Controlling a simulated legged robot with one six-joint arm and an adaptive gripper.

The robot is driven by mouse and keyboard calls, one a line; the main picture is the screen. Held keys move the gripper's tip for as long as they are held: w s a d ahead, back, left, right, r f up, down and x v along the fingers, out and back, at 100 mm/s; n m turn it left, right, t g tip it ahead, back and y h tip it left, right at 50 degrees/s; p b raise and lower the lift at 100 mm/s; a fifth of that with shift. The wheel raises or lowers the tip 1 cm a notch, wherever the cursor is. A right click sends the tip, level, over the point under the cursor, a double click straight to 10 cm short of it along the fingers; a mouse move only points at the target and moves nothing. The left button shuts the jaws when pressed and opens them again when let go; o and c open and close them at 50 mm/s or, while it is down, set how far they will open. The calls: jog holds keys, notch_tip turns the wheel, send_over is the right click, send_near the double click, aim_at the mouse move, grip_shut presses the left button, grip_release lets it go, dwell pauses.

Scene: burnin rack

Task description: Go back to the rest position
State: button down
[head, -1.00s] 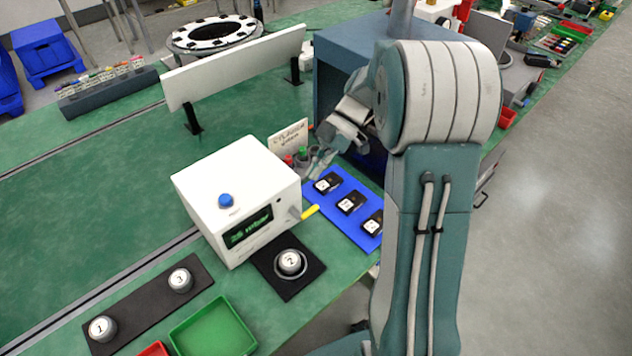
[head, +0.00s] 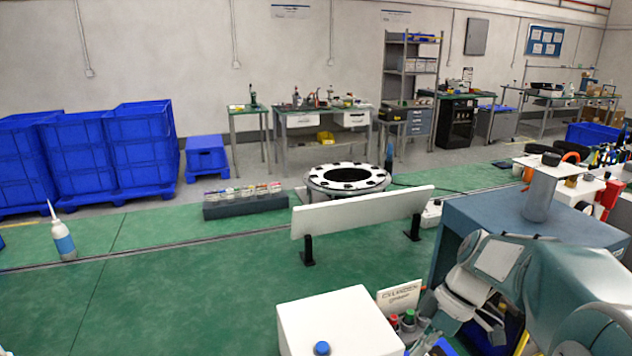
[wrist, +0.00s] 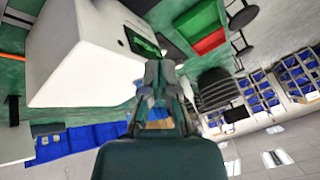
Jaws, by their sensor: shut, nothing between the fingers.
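My gripper (wrist: 158,82) is in the middle of the wrist view, fingers together and empty. In the head view my folded arm is at the lower right, and the gripper (head: 426,336) hangs near the small sign card (head: 400,298), in front of the blue cabinet. The white box device (head: 330,318) with a blue button (head: 321,348) stands to its left. The wrist view shows this box (wrist: 80,65) with its dark display (wrist: 142,42). The blue mat (wrist: 75,142) shows at that view's lower left.
The blue cabinet (head: 478,212) stands close behind my arm. Red and green caps (head: 408,317) are beside the gripper. A white panel (head: 362,212) on black feet stands farther back. Green (wrist: 192,18) and red (wrist: 208,42) trays show in the wrist view. The green surface at left is largely clear.

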jog(key=s+a+r+m+t+h, duration=0.1)
jog(key=s+r+m+t+h, duration=0.1)
jog(key=s+m, duration=0.4)
jog(key=s+a+r+m+t+h, duration=0.2)
jog(key=s+r+m+t+h, duration=0.1)
jog(key=s+m+t, duration=0.2)
jog(key=s+m, duration=0.2)
jog(key=m, duration=0.1)
jog(key=shift+m+t+h, duration=0.4)
dwell(0.6)
